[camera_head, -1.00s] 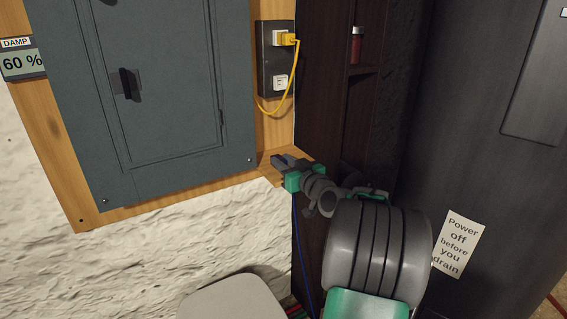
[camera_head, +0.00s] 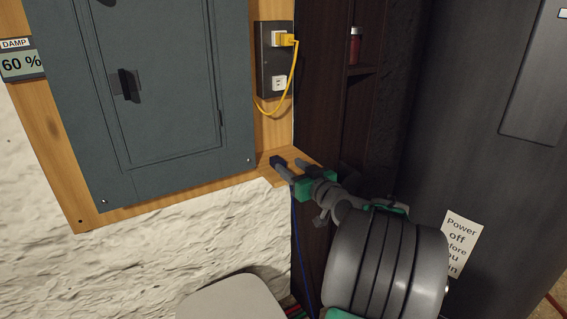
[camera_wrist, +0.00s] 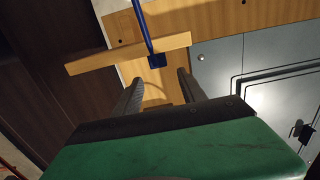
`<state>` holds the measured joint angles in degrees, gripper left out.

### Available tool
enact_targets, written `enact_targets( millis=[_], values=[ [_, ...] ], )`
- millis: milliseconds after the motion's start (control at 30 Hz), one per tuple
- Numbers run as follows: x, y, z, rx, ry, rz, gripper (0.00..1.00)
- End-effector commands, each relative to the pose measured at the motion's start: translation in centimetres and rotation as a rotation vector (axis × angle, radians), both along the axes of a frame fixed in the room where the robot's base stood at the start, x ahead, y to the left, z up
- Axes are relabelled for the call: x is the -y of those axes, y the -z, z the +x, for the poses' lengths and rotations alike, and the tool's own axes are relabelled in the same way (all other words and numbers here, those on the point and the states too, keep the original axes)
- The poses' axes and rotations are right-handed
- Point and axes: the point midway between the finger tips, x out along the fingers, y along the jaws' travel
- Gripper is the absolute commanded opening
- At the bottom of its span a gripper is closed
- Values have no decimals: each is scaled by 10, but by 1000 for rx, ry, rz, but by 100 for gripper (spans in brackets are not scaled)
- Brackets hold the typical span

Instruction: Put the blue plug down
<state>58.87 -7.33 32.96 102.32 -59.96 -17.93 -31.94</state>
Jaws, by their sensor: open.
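The blue plug (camera_wrist: 157,61) is a small dark-blue block in the wrist view, at the wooden ledge. A blue cord (camera_wrist: 144,25) runs from it. The plug lies just ahead of my fingertips, in the gap between them, with no finger visibly closed on it. My gripper (camera_wrist: 159,82) is open, its two dark fingers spread. In the head view my open gripper (camera_head: 290,162) is over the small wooden ledge (camera_head: 268,167). There I cannot make out the plug clearly; the blue cord (camera_head: 299,240) hangs below the ledge.
A dark outlet plate (camera_head: 264,60) holds a yellow plug (camera_head: 285,39) above; its lower white socket (camera_head: 279,84) is empty. A grey electrical panel (camera_head: 150,100) is to the left. A dark shelf unit (camera_head: 320,100) stands close on the right.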

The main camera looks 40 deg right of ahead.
Motion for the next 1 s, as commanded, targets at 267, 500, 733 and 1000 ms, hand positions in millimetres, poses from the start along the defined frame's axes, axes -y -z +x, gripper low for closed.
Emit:
enact_targets(
  millis=[267,500,733,1000],
  values=[
    [-2,-2,-62,0,3,0,49],
    [-15,2,-65,-27,-21,3,49],
    [-162,89,-37,-498,-229,35,49],
    [-283,169,-157,-1153,-161,26,49]
  ],
)
